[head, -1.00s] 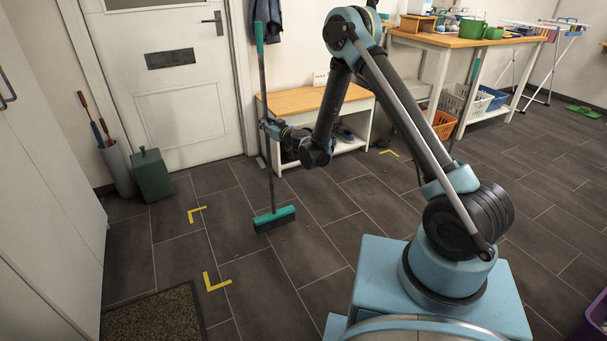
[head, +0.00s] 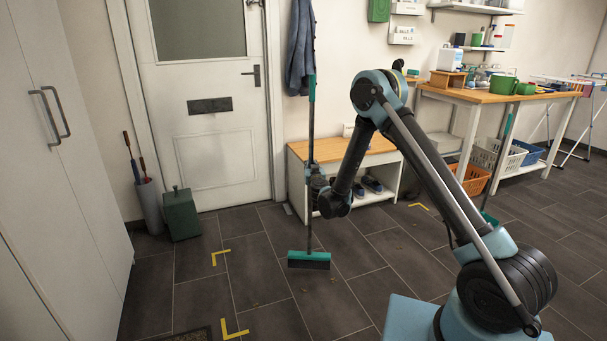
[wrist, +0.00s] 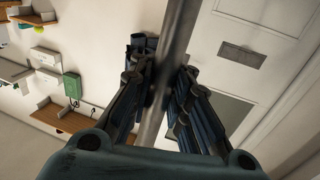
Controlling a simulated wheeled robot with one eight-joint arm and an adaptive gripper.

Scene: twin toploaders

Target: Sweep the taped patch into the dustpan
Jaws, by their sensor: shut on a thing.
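A broom with a long grey pole (head: 310,130), a teal grip at its top and a teal head (head: 309,260) stands nearly upright, its head at the floor. My gripper (head: 313,181) is shut around the pole; the wrist view shows the pole (wrist: 171,70) between its fingers. Yellow tape corners mark the patch: one near left (head: 235,331), one left (head: 220,257) and one far right (head: 418,206). The broom head is inside these marks, with small brown specks around it. A teal-handled tool (head: 507,125) leans at the worktable; I cannot tell if it is the dustpan.
A shoe bench (head: 300,190) stands behind the broom, beside the door (head: 215,150). A green bin (head: 181,214) and an umbrella stand (head: 150,208) are at the left. The worktable (head: 500,97) with baskets below is at the right. A dark mat lies at the bottom edge.

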